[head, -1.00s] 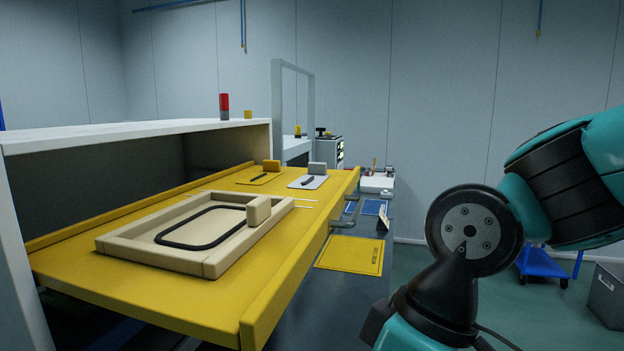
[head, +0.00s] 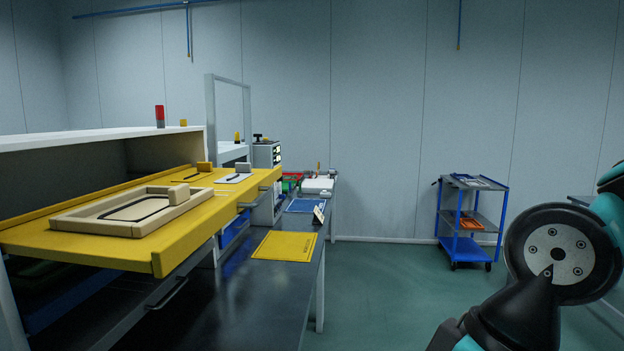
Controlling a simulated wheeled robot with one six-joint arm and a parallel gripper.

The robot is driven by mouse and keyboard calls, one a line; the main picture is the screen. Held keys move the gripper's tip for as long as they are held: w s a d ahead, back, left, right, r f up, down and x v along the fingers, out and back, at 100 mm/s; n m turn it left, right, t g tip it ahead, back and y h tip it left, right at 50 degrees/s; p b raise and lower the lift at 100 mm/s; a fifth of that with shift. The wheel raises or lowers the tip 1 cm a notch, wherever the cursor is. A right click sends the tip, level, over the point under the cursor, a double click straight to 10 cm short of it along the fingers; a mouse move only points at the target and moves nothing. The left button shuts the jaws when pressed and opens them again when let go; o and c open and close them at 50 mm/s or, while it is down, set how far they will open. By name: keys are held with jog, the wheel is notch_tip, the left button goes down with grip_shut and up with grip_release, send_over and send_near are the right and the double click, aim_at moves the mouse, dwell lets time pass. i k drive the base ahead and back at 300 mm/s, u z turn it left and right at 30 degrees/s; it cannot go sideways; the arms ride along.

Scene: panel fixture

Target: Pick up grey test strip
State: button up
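A light grey flat piece (head: 233,178) with a dark mark lies on the yellow panel (head: 205,222), near its far right end, with a small grey block (head: 243,168) at its back edge. I cannot tell whether this piece is the grey test strip; it is small in the head view. A similar yellow piece with a yellow block (head: 204,167) sits just left of it. A tan frame (head: 95,227) with a black loop lies nearer on the panel. My gripper is out of view; only links of my arm show at the right.
The yellow panel sticks out from a white housing (head: 90,142) above a dark bench (head: 250,300). A yellow mat (head: 285,246) and a blue mat (head: 303,206) lie on the bench. A blue cart (head: 468,245) stands by the back wall. Green floor between bench and cart is clear.

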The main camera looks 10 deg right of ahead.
aim_at(243, 170)
jog(key=u, duration=0.1)
jog(key=k, duration=0.3)
jog(key=z, duration=1)
jog(key=i, duration=1.2)
jog(key=u, duration=0.35)
jog(key=i, duration=0.7)
jog(key=u, duration=1.3)
jog(key=i, duration=0.55)
jog(key=u, duration=0.55)
